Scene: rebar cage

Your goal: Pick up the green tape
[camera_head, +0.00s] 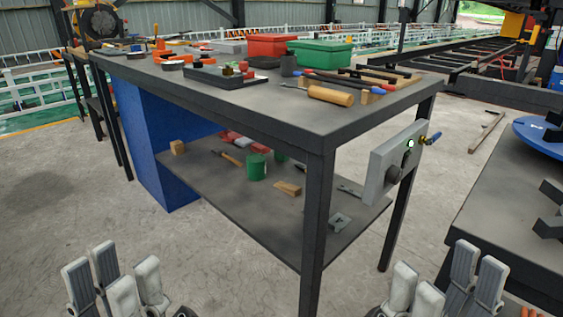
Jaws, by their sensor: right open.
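I cannot clearly make out a roll of green tape. A green cylinder (257,167), which looks like a mug, stands on the bench's lower shelf. My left gripper (115,279) is at the bottom left, open and empty, in front of the bench. My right gripper (446,283) is at the bottom right, open and empty. Both are apart from the bench and its objects.
Another table (515,190) stands at right. Floor in front is clear.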

